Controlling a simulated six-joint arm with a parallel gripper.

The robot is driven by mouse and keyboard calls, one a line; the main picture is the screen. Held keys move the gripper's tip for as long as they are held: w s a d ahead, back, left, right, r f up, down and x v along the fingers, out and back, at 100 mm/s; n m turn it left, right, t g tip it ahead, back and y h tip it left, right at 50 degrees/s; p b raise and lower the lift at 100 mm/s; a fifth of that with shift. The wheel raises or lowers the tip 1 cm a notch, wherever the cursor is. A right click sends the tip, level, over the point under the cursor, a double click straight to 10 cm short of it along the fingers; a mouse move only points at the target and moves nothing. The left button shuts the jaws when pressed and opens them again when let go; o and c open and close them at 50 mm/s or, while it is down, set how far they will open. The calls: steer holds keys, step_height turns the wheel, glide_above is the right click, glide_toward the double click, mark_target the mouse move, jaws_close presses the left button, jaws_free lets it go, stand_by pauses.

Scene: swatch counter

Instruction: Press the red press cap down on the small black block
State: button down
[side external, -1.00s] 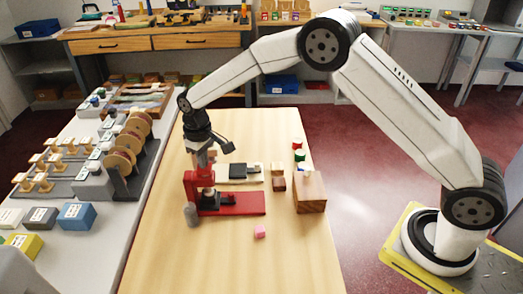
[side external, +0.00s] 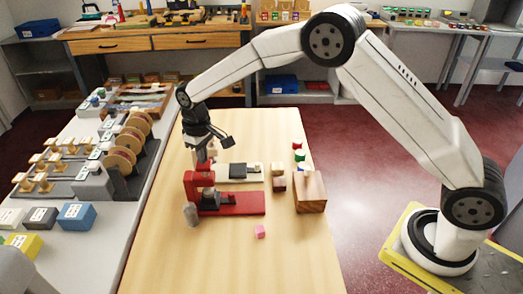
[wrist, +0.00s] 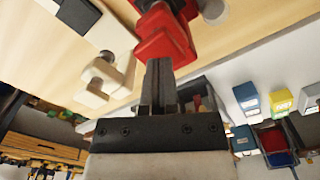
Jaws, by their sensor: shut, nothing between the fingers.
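The red press stands at the left of the wooden table, on a long red base (side external: 245,205). Its red press cap (side external: 204,178) is at the top of the upright, and it also shows in the wrist view (wrist: 163,42). Below the cap, a small black block (side external: 212,199) sits on the base, partly hidden by the press. My gripper (side external: 207,160) is shut and empty, pointing down just above the cap. In the wrist view its fingertips (wrist: 159,65) overlap the red cap's edge; I cannot tell whether they touch.
A white fixture with a black block (side external: 240,171) lies behind the press. A grey cylinder (side external: 191,215) stands at its front left. A pink cube (side external: 260,231) lies in front. A wooden box (side external: 310,194) and several small blocks stand to the right. The table's front is clear.

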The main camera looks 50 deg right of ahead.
steer(key=shift+r, duration=3.1)
steer(key=shift+s+d, duration=0.25)
steer(key=shift+d, duration=0.05)
steer(key=s+d+f+m+t, duration=0.1)
steer(key=s+d, duration=0.2)
steer(key=s, duration=0.5)
steer(key=s+d+m, duration=0.1)
steer(key=s+d, duration=0.3)
steer(key=s, duration=0.5)
steer(key=s+d+f+m+t, duration=0.1)
steer(key=s+d, duration=0.3)
steer(key=s, duration=0.4)
steer(key=shift+s+f+t, duration=0.3)
steer(key=shift+s+f, duration=0.05)
steer(key=shift+s, duration=0.05)
